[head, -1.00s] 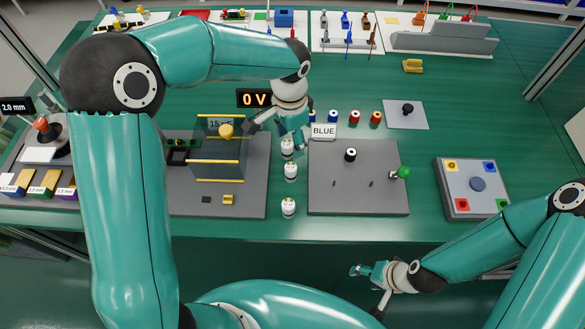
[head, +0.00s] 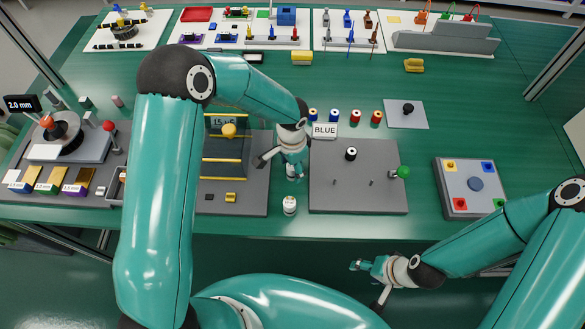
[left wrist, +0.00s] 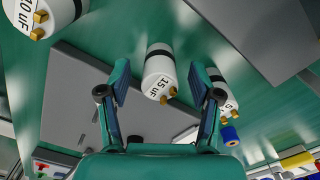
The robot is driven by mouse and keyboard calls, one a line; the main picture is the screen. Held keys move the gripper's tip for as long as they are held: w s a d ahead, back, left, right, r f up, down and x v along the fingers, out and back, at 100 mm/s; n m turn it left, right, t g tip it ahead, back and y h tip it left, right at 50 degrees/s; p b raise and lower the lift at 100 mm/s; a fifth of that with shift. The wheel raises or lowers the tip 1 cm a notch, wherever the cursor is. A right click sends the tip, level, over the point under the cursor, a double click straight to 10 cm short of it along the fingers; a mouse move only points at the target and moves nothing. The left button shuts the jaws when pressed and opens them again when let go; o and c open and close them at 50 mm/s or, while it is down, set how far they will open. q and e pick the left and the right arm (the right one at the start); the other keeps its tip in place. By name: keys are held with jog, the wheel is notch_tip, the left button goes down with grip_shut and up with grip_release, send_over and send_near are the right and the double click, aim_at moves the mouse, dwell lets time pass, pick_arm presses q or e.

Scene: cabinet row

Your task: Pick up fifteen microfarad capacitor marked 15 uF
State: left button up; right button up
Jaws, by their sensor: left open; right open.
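The white capacitor marked 15 uF (left wrist: 159,76), with a black band and brass terminals, lies between and beyond my left fingertips (left wrist: 160,70) in the left wrist view. The left gripper is open and does not hold it. In the head view my left gripper (head: 282,166) is over the row of white capacitors and partly hides them. The front capacitor (head: 290,205) stands clear of it. The wrist view also shows a capacitor marked 10 uF (left wrist: 45,14) at upper left and another (left wrist: 229,100) partly behind the right finger. My right gripper (head: 366,284) is open and empty off the table's front edge.
A grey fixture (head: 228,155) with yellow rods and a 15 uF sign stands left of the row. A grey board (head: 358,195) with a green knob is to the right, near the BLUE sign (head: 324,131) and several spools. The table's front strip is mostly clear.

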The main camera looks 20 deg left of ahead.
pick_arm(q)
jog(key=c, duration=1.2)
grip_shut()
jog(key=shift+r, duration=0.1)
